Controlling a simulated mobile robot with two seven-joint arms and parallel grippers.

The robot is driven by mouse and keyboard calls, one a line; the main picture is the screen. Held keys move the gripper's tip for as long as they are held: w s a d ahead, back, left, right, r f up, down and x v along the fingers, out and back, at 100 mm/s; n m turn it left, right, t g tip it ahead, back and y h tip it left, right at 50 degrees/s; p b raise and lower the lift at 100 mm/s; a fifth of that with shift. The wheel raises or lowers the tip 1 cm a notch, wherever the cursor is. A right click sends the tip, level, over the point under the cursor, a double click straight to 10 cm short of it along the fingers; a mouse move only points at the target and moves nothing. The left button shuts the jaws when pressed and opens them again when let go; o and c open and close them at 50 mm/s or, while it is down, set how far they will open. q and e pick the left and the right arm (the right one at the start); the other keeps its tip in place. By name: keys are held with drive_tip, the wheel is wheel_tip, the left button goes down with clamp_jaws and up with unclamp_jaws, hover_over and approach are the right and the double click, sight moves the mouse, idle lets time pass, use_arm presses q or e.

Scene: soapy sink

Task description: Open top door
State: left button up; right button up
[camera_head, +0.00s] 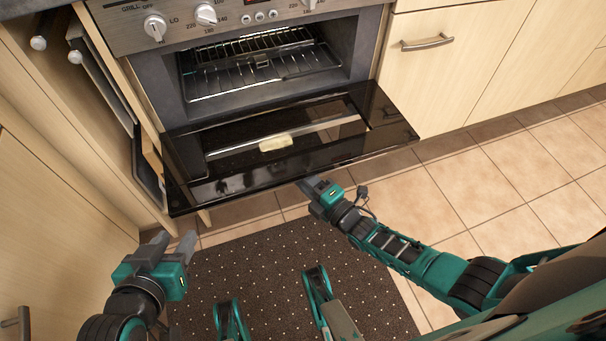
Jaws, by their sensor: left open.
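The oven (165,75) stands at the top with its dark glass door (230,178) folded down and forward, so its cavity and wire rack (265,62) show. The door looks close to level. My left gripper (174,240) is open and empty, below the door's front left corner and apart from it. My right gripper (303,184) is at the door's front edge, right of its middle. Its fingertips are partly hidden by the edge, so I cannot tell whether they touch it or how far apart they are.
A control panel with knobs (206,14) is above the oven. Wooden cabinets stand on both sides, with a drawer handle (428,43) at the right. A narrow pull-out (100,75) stands open at the left. A dotted dark mat (255,265) covers the floor; tiles at the right are clear.

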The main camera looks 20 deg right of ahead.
use_arm(q)
drive_tip(key=shift+s, duration=0.1)
use_arm(e)
drive_tip(key=shift+c, duration=0.4)
drive_tip(key=c, duration=0.3)
clamp_jaws()
use_arm(q)
drive_tip(key=shift+s+f, duration=0.25)
